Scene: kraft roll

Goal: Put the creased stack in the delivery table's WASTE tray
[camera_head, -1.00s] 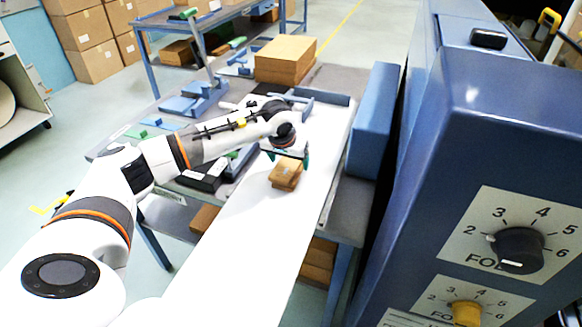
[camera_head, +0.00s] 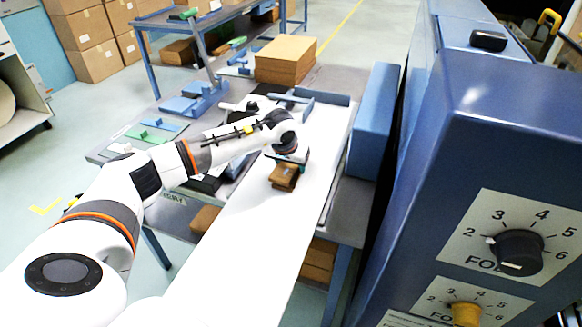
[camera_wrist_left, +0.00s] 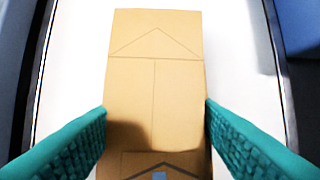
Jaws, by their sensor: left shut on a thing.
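The stack (camera_head: 284,178) is a small pile of brown kraft paper pieces lying on the white belt. In the left wrist view, its top piece (camera_wrist_left: 155,85) shows folded flaps and crease lines, with a dark printed mark at the near end. My left gripper (camera_head: 288,160) is down at the stack, with its green fingers (camera_wrist_left: 156,112) shut on the stack's two long sides. The hand hides part of the stack in the head view. I cannot read a WASTE label or tell which tray is the WASTE one. My right gripper is not in view.
A grey table (camera_head: 315,80) carries blue trays (camera_head: 195,98) and a big brown stack (camera_head: 285,58) beyond the belt (camera_head: 250,235). The blue machine (camera_head: 500,130) stands close on the right. Another table (camera_head: 220,25) stands farther back. The belt's near part is clear.

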